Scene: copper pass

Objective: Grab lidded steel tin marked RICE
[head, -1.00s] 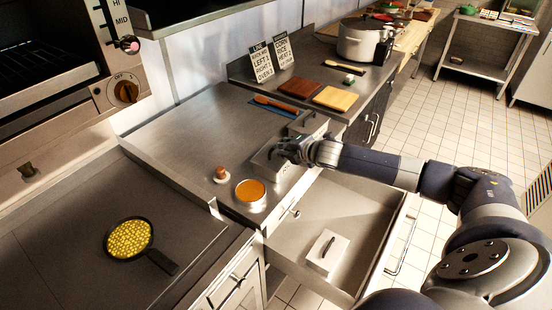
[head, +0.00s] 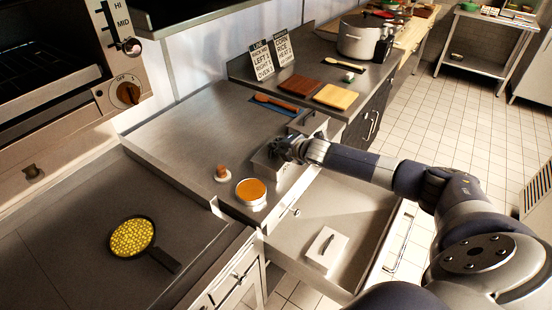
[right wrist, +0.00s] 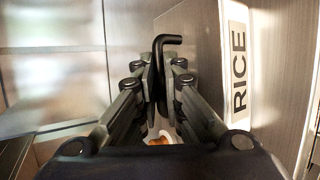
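The lidded steel tin marked RICE (head: 264,163) stands on the steel counter near its front edge. In the right wrist view its RICE label (right wrist: 239,68) is readable on the right, turned sideways. My right gripper (head: 277,151) is at the tin's top. In the right wrist view the fingers of my right gripper (right wrist: 162,88) are close together on both sides of the tin's black bent handle (right wrist: 160,62) and look shut on it. The fingers hide part of the handle and lid. My left gripper is not in view.
A similar handled tin (head: 308,122) stands just behind. Another handled box (head: 318,254) lies in the open drawer (head: 352,212). An orange-filled round tin (head: 251,192) and small brown-topped item (head: 221,173) stand left of the gripper. A pan of corn (head: 133,237) is front left.

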